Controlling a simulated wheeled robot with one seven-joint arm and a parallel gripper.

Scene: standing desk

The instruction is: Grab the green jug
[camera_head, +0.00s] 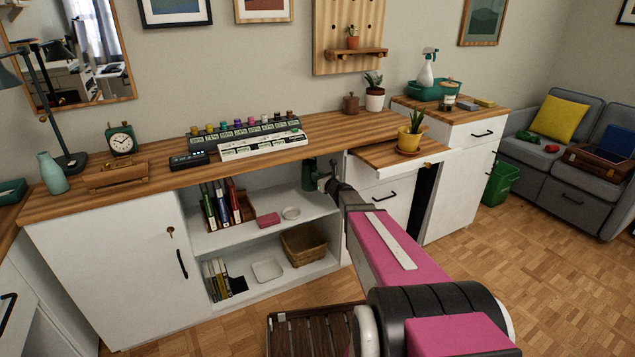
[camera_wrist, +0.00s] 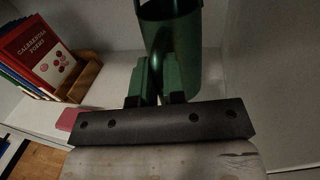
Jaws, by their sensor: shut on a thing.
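The green jug (camera_wrist: 181,38) fills the upper middle of the wrist view, dark green and cylindrical, with its top cut off by the picture edge. My gripper (camera_wrist: 157,84) is shut on the near side of the jug, apparently at its handle; the exact contact is hard to make out in the dark. In the head view the jug (camera_head: 308,176) shows at the right end of the cabinet's upper shelf, roughly upright. My gripper (camera_head: 326,181) is right beside it there, and my wrist hides part of the grip.
The open shelf (camera_head: 262,232) holds books (camera_head: 216,207), a pink box (camera_head: 268,220) and a pale bowl (camera_head: 291,213) left of the jug. A wicker basket (camera_head: 304,243) stands below. The cabinet wall is close on the right, and the wooden top (camera_head: 150,185) is overhead.

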